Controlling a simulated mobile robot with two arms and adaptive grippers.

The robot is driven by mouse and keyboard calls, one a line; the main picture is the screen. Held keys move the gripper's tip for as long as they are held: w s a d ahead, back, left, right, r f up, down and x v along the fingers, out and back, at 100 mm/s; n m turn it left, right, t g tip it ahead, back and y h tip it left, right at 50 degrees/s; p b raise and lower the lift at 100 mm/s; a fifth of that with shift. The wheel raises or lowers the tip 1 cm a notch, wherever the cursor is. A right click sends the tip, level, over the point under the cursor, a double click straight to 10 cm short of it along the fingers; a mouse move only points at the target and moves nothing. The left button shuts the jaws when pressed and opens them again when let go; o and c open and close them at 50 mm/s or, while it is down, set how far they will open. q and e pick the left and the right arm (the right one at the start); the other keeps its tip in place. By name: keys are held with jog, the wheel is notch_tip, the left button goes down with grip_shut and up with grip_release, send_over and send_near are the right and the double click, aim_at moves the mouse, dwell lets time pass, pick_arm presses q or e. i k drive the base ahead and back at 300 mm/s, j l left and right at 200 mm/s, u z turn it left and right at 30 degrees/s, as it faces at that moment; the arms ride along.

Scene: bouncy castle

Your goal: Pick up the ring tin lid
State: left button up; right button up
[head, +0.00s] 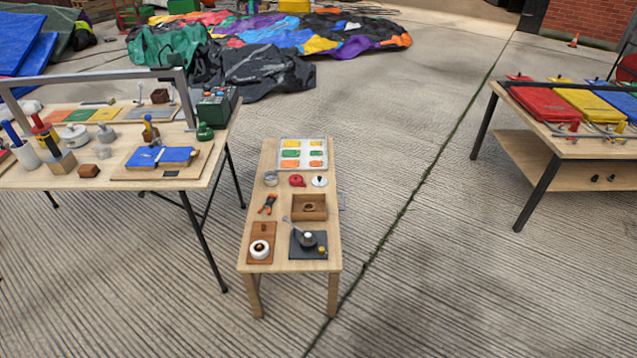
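A round whitish lid-like disc with a dark knob (320,181) lies on the small wooden table (290,226), near its right edge; it looks like the ring tin lid, though it is too small to be sure. A small round grey tin (271,178) stands at the left edge of the same table. A red round object (297,180) sits between them. Neither of my grippers shows in the head view.

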aim_at(320, 182)
jog(key=i+l+z, duration=0.85)
jog(key=i+l, duration=0.15)
jog(key=i+l+z, duration=0.2)
jog(key=i+z, duration=0.2)
jog(key=i, duration=0.3)
jog(key=i+u, duration=0.75)
jog(key=i+l+u, duration=0.35)
jog(key=i+j, duration=0.1)
